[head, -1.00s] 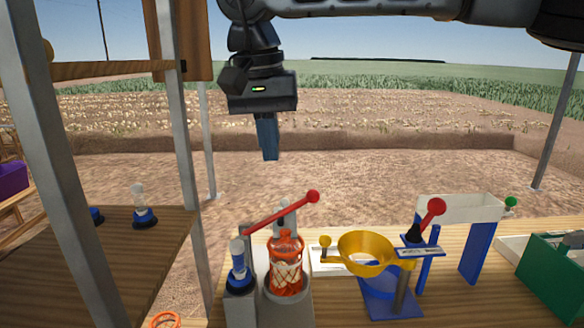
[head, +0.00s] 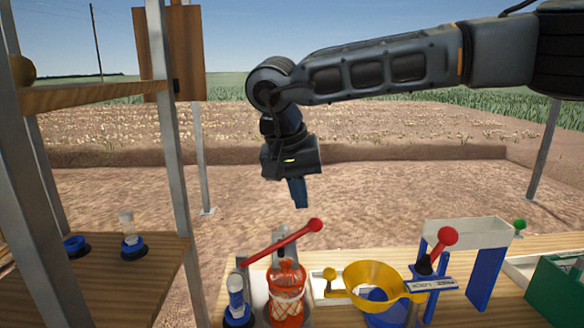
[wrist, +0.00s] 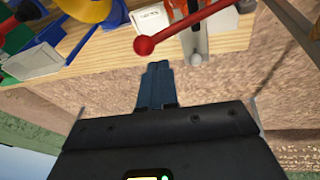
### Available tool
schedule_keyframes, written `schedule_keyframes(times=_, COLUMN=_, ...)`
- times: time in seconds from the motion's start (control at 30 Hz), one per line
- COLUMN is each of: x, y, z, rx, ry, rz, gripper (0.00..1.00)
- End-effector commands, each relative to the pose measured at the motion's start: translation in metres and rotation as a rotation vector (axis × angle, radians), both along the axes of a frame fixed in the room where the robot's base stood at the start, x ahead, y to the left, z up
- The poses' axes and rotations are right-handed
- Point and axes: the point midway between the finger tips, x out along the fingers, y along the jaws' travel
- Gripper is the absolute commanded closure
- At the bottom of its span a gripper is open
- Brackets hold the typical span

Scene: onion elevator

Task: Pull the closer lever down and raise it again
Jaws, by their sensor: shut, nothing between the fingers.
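The closer lever is a red bar with a round red knob (head: 315,225), sloping up to the right above an orange net bag (head: 287,290) in a grey stand. In the wrist view the knob (wrist: 145,45) lies just beyond my fingertips, a little left of them. My gripper (head: 300,205) points down with its blue fingers together and empty. In the head view the fingertips are just above and left of the knob, and they appear apart from it. The lever's lower left end meets a post beside a blue-based bottle (head: 236,300).
A yellow funnel (head: 375,275) on a blue stand is right of the lever, with another red-knobbed lever (head: 446,237) beside it. A green box (head: 560,290) stands far right. A wooden shelf (head: 150,270) with metal posts is at left.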

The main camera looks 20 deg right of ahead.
Motion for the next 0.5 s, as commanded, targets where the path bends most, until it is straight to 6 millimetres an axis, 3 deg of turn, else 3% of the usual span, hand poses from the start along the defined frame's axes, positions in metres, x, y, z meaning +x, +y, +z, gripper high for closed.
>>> schedule_keyframes(times=0.2, x=-0.008, y=-0.008, z=-0.017, rx=0.002, ry=0.000, rz=0.001, gripper=1.00)
schedule_keyframes(times=0.5, x=-0.009, y=-0.010, z=-0.020, rx=0.000, ry=-0.001, rz=0.000, gripper=1.00)
